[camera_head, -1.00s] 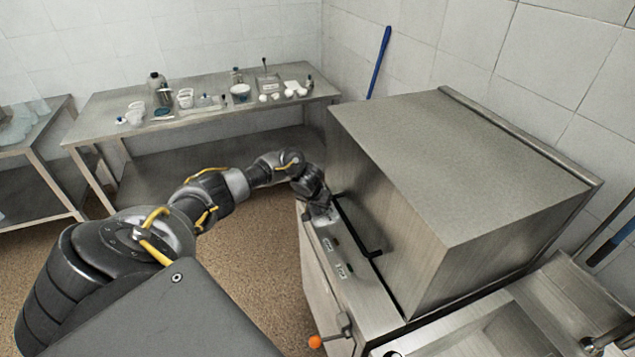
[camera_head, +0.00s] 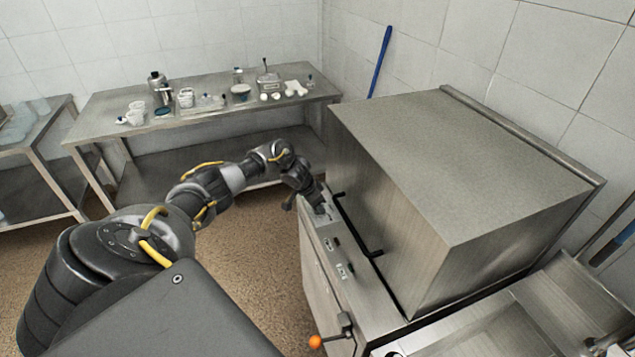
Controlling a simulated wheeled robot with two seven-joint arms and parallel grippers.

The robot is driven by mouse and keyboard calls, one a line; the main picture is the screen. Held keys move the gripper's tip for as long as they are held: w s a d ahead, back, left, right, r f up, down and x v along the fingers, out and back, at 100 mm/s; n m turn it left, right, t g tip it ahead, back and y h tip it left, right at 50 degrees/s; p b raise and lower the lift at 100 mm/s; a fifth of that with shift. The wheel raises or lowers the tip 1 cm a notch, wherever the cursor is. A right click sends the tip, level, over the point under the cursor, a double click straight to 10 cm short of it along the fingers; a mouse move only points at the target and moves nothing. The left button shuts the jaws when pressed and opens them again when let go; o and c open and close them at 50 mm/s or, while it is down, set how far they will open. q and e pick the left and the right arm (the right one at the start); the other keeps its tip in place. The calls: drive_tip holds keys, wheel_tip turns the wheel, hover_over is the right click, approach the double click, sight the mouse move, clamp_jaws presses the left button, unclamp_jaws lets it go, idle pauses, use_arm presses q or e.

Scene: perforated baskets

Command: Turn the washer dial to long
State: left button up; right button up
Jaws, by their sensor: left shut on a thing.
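The washer (camera_head: 400,240) is a large steel box on a steel base with a narrow control ledge along its left side. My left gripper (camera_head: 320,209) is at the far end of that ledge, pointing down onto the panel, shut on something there. The washer dial is hidden by the gripper, so its setting cannot be read. My right gripper is not in view.
A black handle bar (camera_head: 358,228) runs along the hood close beside my gripper. A steel table (camera_head: 100,104) with bottles and dishes stands behind. The floor left of the washer is clear.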

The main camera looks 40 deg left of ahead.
use_arm(q)
drive_tip(key=shift+w+a+f+m+h+b, duration=0.15)
drive_tip(key=shift+m+h+b, duration=0.25)
drive_tip(key=shift+m+b, duration=0.4)
drive_tip(key=m+g+h+b, duration=0.1)
drive_tip(key=m+b, duration=0.5)
drive_tip(key=b, duration=0.1)
drive_tip(key=shift+w+m+g+h, duration=0.1)
drive_tip(key=shift+m+g+h, duration=0.2)
drive_tip(key=shift+g+h, duration=0.1)
drive_tip(key=m+g+b, duration=0.1)
drive_tip(key=m+b, duration=0.2)
drive_tip(key=b, duration=0.1)
drive_tip(key=shift+a+m+g+b, duration=0.1)
drive_tip(key=shift+m+g+b, duration=0.2)
drive_tip(key=shift+m, duration=0.1)
drive_tip(key=shift+m+h+b, duration=0.3)
drive_tip(key=shift+m+b, duration=0.35)
drive_tip(key=shift+m, duration=0.15)
drive_tip(key=shift+w+r+m+g, duration=0.1)
drive_tip(key=shift+r+m+g, duration=0.1)
drive_tip(key=shift+m+g, duration=0.4)
drive_tip(key=shift+m+g+p, duration=0.3)
drive_tip(key=shift+m+p, duration=0.45)
drive_tip(key=shift+m, duration=0.15)
drive_tip(key=shift+m+p, duration=0.35)
drive_tip(key=shift+m, duration=0.05)
drive_tip(key=shift+f, duration=0.1)
